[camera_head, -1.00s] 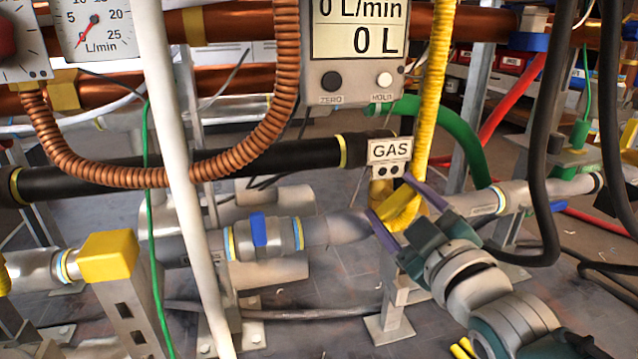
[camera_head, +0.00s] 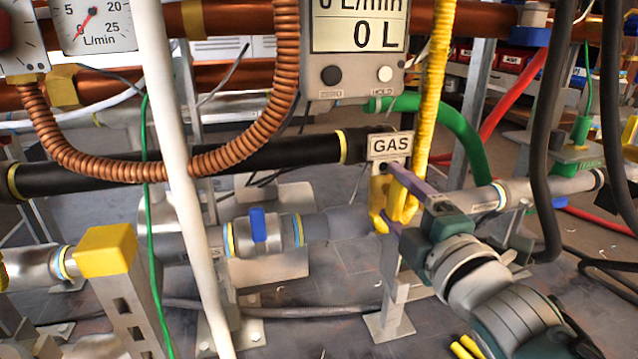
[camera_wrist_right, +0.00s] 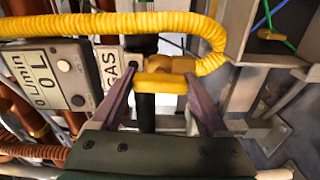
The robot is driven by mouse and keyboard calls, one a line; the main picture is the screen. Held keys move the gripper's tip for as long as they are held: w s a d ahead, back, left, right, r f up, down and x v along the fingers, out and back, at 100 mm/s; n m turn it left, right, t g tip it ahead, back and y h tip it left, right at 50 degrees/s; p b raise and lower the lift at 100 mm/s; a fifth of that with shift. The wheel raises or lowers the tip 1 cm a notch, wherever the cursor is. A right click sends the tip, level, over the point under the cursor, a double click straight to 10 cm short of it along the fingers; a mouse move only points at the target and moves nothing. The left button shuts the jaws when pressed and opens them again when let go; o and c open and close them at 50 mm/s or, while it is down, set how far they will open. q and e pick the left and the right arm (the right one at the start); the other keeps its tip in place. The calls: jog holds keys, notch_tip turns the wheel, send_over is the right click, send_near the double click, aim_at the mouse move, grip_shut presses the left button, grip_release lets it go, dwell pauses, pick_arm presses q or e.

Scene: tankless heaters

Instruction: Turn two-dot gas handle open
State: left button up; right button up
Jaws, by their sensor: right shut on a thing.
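The yellow gas handle (camera_head: 379,206) is on the pipe beneath the white GAS label (camera_head: 390,145). One dot of the label shows in the head view; my upper finger covers the area beside it. My right gripper (camera_head: 390,199) comes in from the lower right, with one finger above and one below the handle, shut on it. In the right wrist view the handle (camera_wrist_right: 162,83) lies crosswise between the two purple-grey fingers of the right gripper (camera_wrist_right: 161,88). My left gripper is not in view.
A yellow corrugated hose (camera_head: 433,85) rises just behind the handle. A meter reading 0 L (camera_head: 355,45) hangs above. A blue valve handle (camera_head: 258,225) and a yellow block (camera_head: 106,250) are to the left. Black hoses (camera_head: 541,130) hang at the right.

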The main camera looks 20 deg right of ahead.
dwell(0.6)
jog(key=o, duration=1.2)
jog(key=shift+o, duration=0.2)
jog(key=shift+s, duration=0.15)
jog(key=shift+s+r+p, duration=0.1)
jog(key=shift+s+p, duration=0.25)
jog(key=shift+p, duration=0.05)
jog(key=s+p, duration=0.3)
jog(key=s, duration=0.6)
jog(key=shift+a+p, duration=0.25)
jog(key=shift+p, duration=0.05)
